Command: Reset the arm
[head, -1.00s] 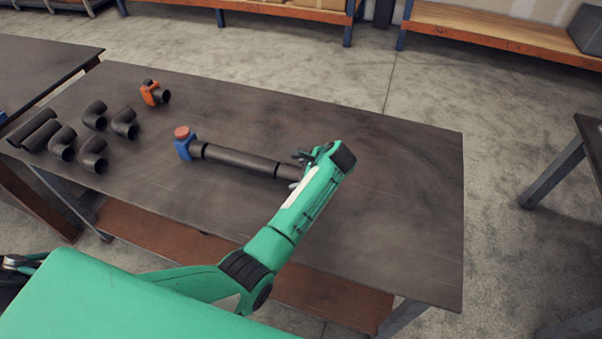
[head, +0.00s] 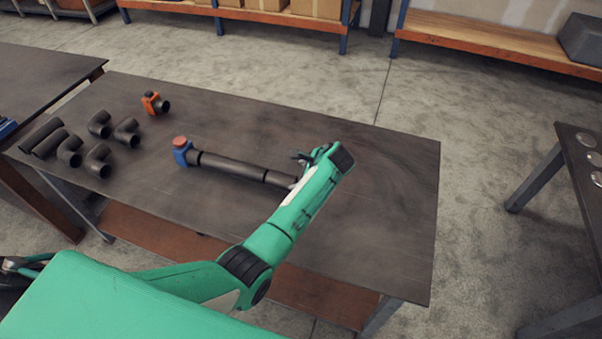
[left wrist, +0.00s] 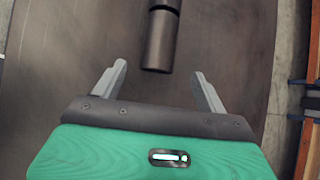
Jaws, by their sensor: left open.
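My left arm comes in from the lower left, and its gripper (head: 301,157) is over the middle of the dark table (head: 390,200), by the right end of a long dark pipe (head: 235,166). In the left wrist view the gripper (left wrist: 160,72) is open, with its two grey fingers apart. The pipe's end (left wrist: 159,50) lies just ahead of the gap between the fingers, and nothing is gripped. The pipe lies on the table with a blue fitting with a red top (head: 182,152) at its left end. My right gripper is not in view.
Several dark elbows (head: 100,124) and dark straight pipes (head: 40,136) lie at the table's left, with an orange-collared fitting (head: 154,103) behind. Another table with round discs (head: 590,150) stands at right. Shelves (head: 500,40) line the back. The table's right part is clear.

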